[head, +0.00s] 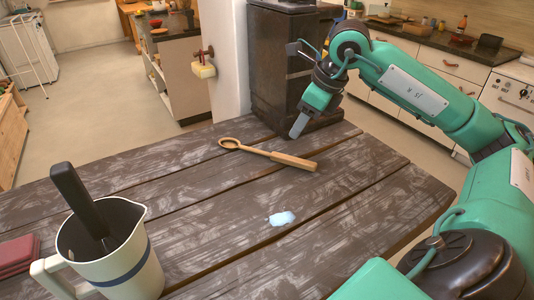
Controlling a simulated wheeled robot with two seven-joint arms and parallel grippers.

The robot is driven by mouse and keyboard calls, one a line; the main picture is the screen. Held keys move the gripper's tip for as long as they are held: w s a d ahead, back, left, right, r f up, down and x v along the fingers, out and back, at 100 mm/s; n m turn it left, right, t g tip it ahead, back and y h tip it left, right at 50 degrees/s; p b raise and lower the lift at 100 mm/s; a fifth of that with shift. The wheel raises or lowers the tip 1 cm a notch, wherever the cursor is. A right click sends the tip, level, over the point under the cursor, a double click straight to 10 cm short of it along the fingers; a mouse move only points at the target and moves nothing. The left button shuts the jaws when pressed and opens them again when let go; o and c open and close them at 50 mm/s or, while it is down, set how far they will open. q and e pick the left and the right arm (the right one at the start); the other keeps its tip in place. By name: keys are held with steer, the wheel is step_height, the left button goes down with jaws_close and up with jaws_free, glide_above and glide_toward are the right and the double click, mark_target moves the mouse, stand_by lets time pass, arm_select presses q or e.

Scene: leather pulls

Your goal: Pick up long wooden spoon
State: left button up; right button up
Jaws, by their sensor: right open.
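A long wooden spoon (282,157) lies flat on the dark plank table (200,185). Its round bowl end points left and its thicker handle end points right. My right gripper (300,122) is open and empty, reaching down from the upper right beyond the spoon's handle. In this view it shows a short distance above and behind the handle, apart from it. The exact height of its fingertips over the table is hard to tell. My left gripper is not in view.
A white jug (122,262) with a dark-handled utensil (78,195) stands at the front left, near a dark red object (17,255). A pale blue patch (282,218) lies mid-table. A dark box-like block (277,65) stands at the back edge. The table around the spoon is clear.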

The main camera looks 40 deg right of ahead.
glide_above(283, 156)
steer(key=s+d, duration=0.1)
steer(key=s, duration=0.1)
step_height(283, 156, down, 5)
steer(key=shift+w+r, duration=0.1)
steer(key=p+x, duration=0.1)
steer(key=x, duration=0.3)
steer(key=shift+d+f, duration=0.15)
steer(key=shift+f, duration=0.65)
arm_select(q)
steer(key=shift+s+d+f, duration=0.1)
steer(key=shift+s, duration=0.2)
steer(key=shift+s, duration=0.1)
arm_select(e)
steer(key=shift+c, duration=0.4)
